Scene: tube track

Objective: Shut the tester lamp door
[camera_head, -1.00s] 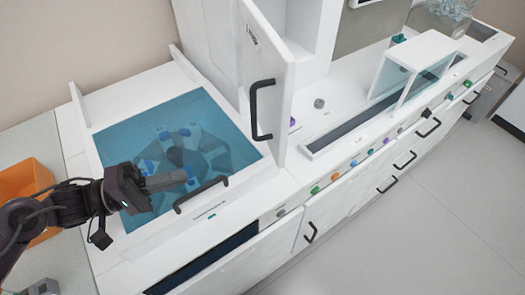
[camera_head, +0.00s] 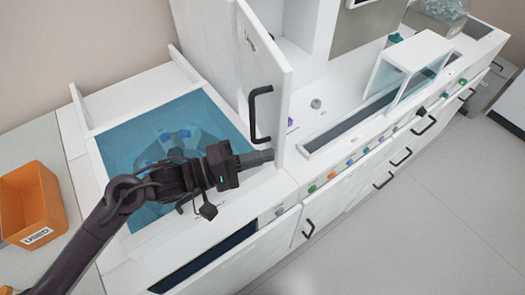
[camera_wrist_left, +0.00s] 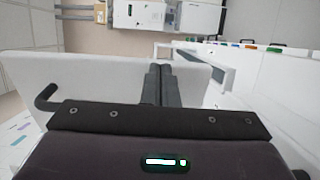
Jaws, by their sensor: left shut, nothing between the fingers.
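The tester lamp door (camera_head: 270,70) is a tall white panel with a black handle (camera_head: 255,118). It stands open, sticking out from the white cabinet (camera_head: 307,35). My left gripper (camera_head: 268,156) is shut and empty, with its tips at the door's lower part, below the handle. Whether the tips touch the panel I cannot tell. In the left wrist view the closed fingers (camera_wrist_left: 163,85) lie over the white door panel (camera_wrist_left: 105,75), and its dark handle (camera_wrist_left: 43,98) shows at the left. My right gripper is in neither view.
A teal-glazed lid (camera_head: 125,145) lies under my left arm. An orange bin (camera_head: 32,200) stands at the left. Right of the door are a glass-sided box (camera_head: 405,75) and a row of coloured knobs (camera_head: 350,162) along the counter front.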

